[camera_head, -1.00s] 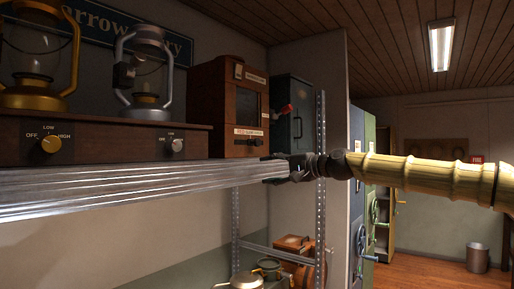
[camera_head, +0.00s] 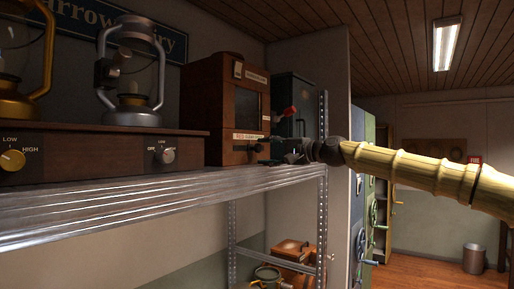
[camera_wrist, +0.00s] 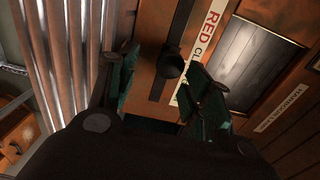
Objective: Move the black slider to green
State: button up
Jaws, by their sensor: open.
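A wooden cabinet (camera_head: 196,112) with a dark window stands on the shelf. In the wrist view, a round black slider knob (camera_wrist: 171,65) sits on a dark track in the cabinet's wooden face (camera_wrist: 140,75). A white label (camera_wrist: 207,32) beside the track begins with "RED"; the rest is partly hidden by a finger. No green marking is readable. My gripper (camera_wrist: 160,65) is open, its dark green fingers on either side of the knob; I cannot tell whether they touch it.
The metal shelf edge (camera_head: 150,195) runs just below the cabinet. Lanterns (camera_head: 130,85) on a brown base with dials stand at the left. A dark box (camera_head: 292,100) and a perforated post (camera_head: 322,150) are close on the right.

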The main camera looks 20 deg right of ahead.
aim_at(260, 149)
jog(key=shift+w+a+r, duration=0.2)
jog(key=shift+w+a, duration=0.2)
jog(key=shift+w, duration=0.1)
jog(key=shift+a+r+p, duration=0.15)
jog(key=shift+a+p, duration=0.05)
jog(key=shift+p, duration=0.2)
jog(key=shift+s+a+r+p, duration=0.3)
jog(key=shift+a+r+p, duration=0.1)
jog(key=shift+r, duration=0.1)
jog(key=shift+w+a+f, duration=0.15)
jog(key=shift+w+a, duration=0.05)
jog(key=shift+w, duration=0.05)
jog(key=shift+w+a+f, duration=0.1)
jog(key=shift+w+f, duration=0.15)
jog(key=shift+w, duration=0.25)
jog(key=shift+w+a+f, duration=0.1)
jog(key=shift+w+f, duration=0.1)
jog(key=shift+w, duration=0.25)
jog(key=shift+s+d+r, duration=0.1)
jog(key=shift+s+r, duration=0.25)
jog(key=shift+s, duration=0.15)
jog(key=shift+w+f, duration=0.1)
jog(key=c, duration=0.6)
jog(key=shift+w, duration=0.1)
grip_shut()
jog(key=shift+f, duration=0.1)
